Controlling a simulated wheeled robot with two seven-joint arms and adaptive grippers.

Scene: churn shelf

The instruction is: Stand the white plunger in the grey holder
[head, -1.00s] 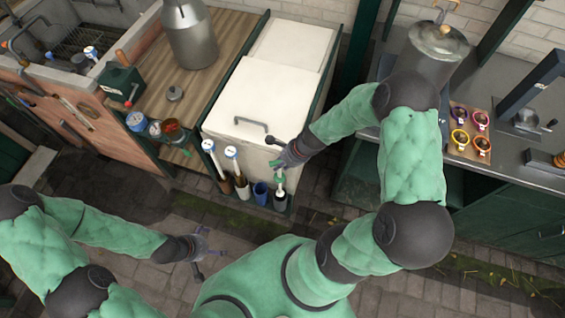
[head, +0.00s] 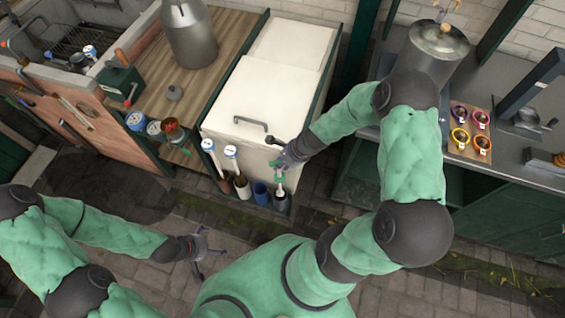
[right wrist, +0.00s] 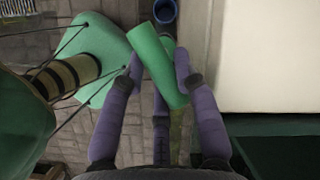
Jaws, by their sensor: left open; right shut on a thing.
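The plunger (head: 280,178), with a green grip and a pale lower part, is in my right gripper (head: 279,165) at the front right corner of the white chest. In the right wrist view my fingers close around its green grip (right wrist: 160,65). Its lower end is over or in a dark grey holder (head: 281,202); I cannot tell how deep it sits. My left gripper (head: 203,250) is open and empty above the paving, well away from the holders.
A blue holder (head: 261,192) stands just left of the grey one and looks empty. Further left, two blue-topped plungers (head: 231,153) stand in holders. The white chest (head: 265,95) rises behind the row. A counter with a metal pot (head: 432,55) is to the right.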

